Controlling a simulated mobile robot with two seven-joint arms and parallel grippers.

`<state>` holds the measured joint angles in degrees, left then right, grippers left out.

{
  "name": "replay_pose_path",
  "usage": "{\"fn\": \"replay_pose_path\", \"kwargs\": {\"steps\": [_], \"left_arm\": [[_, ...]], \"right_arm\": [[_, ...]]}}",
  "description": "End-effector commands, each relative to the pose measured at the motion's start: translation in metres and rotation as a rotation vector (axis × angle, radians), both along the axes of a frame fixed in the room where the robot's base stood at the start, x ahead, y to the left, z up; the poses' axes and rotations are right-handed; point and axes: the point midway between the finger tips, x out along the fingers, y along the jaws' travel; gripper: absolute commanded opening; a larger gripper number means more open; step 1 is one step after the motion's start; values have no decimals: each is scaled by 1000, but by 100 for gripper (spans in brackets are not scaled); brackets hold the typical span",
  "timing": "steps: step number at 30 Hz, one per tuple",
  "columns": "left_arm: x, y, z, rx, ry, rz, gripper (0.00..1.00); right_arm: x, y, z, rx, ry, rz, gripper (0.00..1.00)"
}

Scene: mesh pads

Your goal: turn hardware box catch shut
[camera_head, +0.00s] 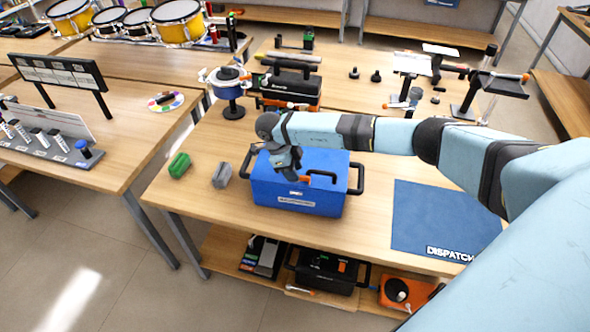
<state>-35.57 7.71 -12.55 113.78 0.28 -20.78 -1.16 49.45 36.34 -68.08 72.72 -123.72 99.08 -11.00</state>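The blue hardware box (315,196) stands upright on the wooden table, with black side handles and a pale label on its front. A small orange part (304,179), perhaps the catch, shows at the top front edge beside my gripper. My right arm reaches in from the right, and my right gripper (292,174) points down at the box's top front edge. Its fingers are small and dark, so I cannot tell if they are open or shut, or whether they touch the orange part. My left gripper is not in view.
A blue mat marked DISPATCH (440,222) lies right of the box. A green block (179,165) and a grey block (221,174) sit to its left. A black toolbox (290,88) stands behind. The shelf below holds a black case (327,270) and an orange item (405,291).

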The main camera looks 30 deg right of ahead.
Motion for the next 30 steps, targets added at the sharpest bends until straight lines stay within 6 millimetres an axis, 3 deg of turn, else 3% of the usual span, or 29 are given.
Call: {"fn": "replay_pose_path", "kwargs": {"steps": [13, 18, 30], "left_arm": [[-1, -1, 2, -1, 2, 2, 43], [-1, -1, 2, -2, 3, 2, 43], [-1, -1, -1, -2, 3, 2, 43]], "right_arm": [[-3, -3, -12, 1, -1, 0, 38], [-3, -3, -12, 1, -1, 0, 2], [-3, -3, -12, 1, -1, -39, 0]]}}
